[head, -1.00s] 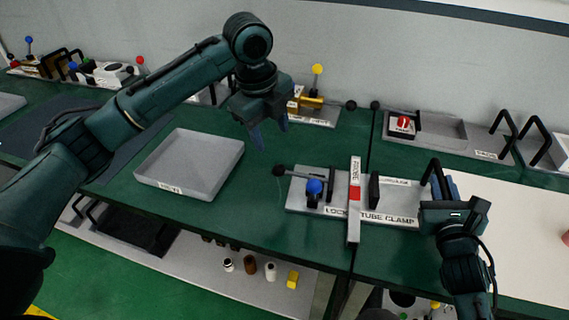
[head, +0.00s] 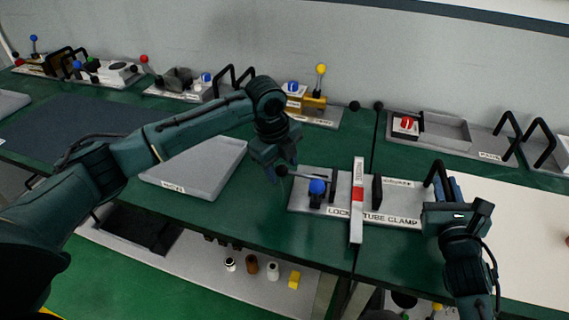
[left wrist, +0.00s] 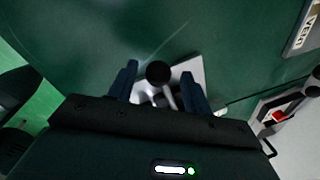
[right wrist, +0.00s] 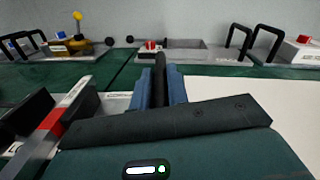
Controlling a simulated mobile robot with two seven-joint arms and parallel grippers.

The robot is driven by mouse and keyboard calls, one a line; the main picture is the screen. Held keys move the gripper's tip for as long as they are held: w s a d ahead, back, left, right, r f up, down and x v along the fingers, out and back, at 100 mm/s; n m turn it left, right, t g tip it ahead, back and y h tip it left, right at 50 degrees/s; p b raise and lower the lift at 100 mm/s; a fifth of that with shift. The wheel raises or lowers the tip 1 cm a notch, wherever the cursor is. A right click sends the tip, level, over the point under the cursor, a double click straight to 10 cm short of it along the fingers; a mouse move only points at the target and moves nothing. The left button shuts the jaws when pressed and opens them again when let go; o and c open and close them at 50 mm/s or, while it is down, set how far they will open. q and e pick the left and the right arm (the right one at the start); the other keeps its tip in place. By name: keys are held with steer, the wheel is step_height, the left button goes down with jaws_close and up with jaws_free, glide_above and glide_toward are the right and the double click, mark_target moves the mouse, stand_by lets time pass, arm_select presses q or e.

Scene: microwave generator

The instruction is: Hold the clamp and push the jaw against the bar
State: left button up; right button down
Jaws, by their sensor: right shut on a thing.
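The clamp is a grey plate marked LOCK TUBE CLAMP (head: 340,212) on the green bench. It carries a blue ball (head: 317,187) and a rod ending in a black knob (head: 282,170) at its left. A grey bar with a red band (head: 357,200) lies across the plate, and a black upright jaw (head: 376,190) stands just right of it. My left gripper (head: 280,163) is open at the knob; in the left wrist view the knob (left wrist: 158,72) shows between the fingers. My right gripper (right wrist: 161,88) is shut on the black handle (head: 438,175) at the plate's right end.
A grey tray (head: 205,185) lies left of the clamp. Fixtures with black handles stand along the wall, including one with a red button (head: 407,124). A pale board (head: 525,215) covers the bench on the right. Small parts lie on the lower shelf.

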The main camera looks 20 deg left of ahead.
arm_select(q)
jaws_close()
arm_select(e)
steer(key=shift+d+f, duration=0.1)
steer(key=shift+f, duration=0.3)
arm_select(q)
steer(key=shift+d, duration=0.1)
